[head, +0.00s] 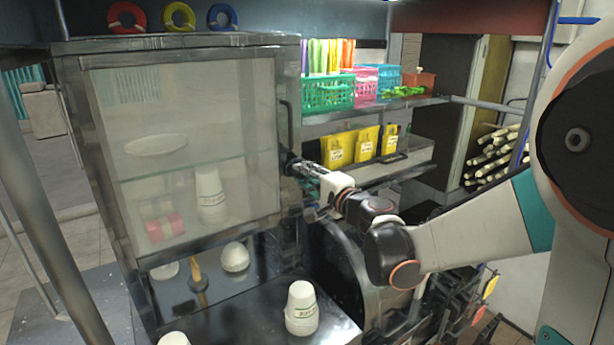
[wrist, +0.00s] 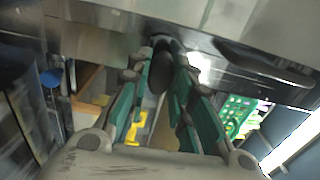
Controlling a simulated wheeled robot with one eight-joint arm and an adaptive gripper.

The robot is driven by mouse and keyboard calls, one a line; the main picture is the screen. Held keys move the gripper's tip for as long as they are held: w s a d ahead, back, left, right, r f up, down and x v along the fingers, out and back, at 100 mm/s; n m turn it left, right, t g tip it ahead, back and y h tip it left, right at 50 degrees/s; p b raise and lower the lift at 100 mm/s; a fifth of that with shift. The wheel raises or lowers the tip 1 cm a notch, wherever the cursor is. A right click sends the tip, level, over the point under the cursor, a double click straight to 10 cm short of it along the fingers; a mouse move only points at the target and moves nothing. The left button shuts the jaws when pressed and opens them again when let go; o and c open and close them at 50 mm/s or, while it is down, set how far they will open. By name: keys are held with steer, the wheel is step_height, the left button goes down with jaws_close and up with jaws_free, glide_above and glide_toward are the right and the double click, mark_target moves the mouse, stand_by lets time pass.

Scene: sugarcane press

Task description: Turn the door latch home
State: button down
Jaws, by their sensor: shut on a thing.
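The door (head: 190,150) of a glass-fronted metal cabinet stands at the left in the head view, looking closed against its frame. My gripper (head: 295,165) reaches from the right to the door's right edge, below a dark vertical handle (head: 287,125). In the wrist view my gripper (wrist: 168,50) has its green-padded fingers closed around a dark rounded latch (wrist: 160,72) at the metal edge. The fingers cover part of the latch, and its exact angle is hard to tell. In the head view the latch is hidden behind the fingertips.
A shelf right of the cabinet holds a green basket (head: 328,94) and yellow packets (head: 367,143). Stacked cups (head: 301,308) stand on the metal counter (head: 245,325) below. Cane stalks (head: 492,155) lie at the far right. The dark press machinery is close under my arm.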

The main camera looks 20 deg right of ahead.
steer(key=c, duration=1.4)
jaws_free()
steer(key=v, duration=1.2)
steer(key=shift+s, duration=0.15)
